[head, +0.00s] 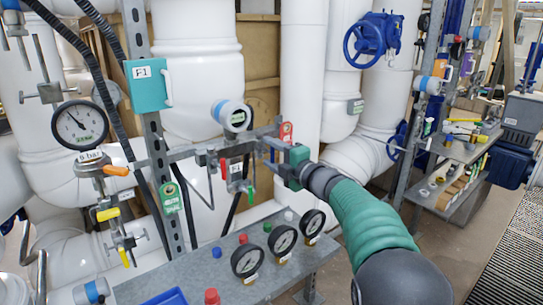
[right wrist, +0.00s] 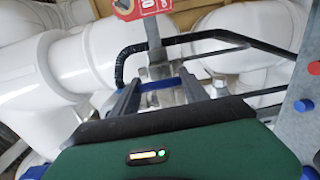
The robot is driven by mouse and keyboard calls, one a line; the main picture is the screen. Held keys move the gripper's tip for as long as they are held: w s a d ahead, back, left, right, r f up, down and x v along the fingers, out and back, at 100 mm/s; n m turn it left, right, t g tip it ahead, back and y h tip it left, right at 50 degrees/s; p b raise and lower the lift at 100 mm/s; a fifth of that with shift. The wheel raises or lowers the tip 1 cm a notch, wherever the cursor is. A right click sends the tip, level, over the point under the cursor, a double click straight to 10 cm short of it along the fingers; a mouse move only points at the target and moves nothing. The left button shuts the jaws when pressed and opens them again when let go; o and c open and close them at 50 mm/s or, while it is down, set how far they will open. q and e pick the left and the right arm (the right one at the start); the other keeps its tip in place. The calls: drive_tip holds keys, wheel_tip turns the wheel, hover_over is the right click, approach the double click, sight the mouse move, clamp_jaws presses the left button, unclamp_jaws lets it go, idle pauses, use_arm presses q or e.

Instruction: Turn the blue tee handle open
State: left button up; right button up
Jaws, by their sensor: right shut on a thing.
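My right arm comes in from the lower right in the head view, and its gripper (head: 268,147) reaches the small valve assembly above the grey bench. In the right wrist view the two dark fingers (right wrist: 158,86) are on either side of the blue tee handle (right wrist: 160,84), shut on it. The handle's bar lies across between the fingers, with a metal valve body behind it. In the head view the handle is mostly hidden by the fingers and cannot be made out clearly. My left gripper is not in view.
A red tag (head: 286,132) hangs close to the fingers; a red-and-white tag (right wrist: 140,8) shows in the wrist view. A black pipe (right wrist: 185,42) runs just beyond. Below are gauges (head: 283,238) on the grey bench (head: 200,270). White pipes (head: 302,80) stand behind.

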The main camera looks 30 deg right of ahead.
drive_tip(key=shift+a+f, duration=0.1)
drive_tip(key=shift+f, duration=0.35)
drive_tip(key=o, duration=1.4)
drive_tip(key=shift+r, duration=0.2)
drive_tip(key=s, duration=0.5)
drive_tip(key=s+d+p, duration=0.1)
drive_tip(key=s, duration=1)
drive_tip(key=shift+s+d, duration=0.2)
drive_tip(key=shift+s, duration=0.15)
drive_tip(key=shift+w, duration=0.1)
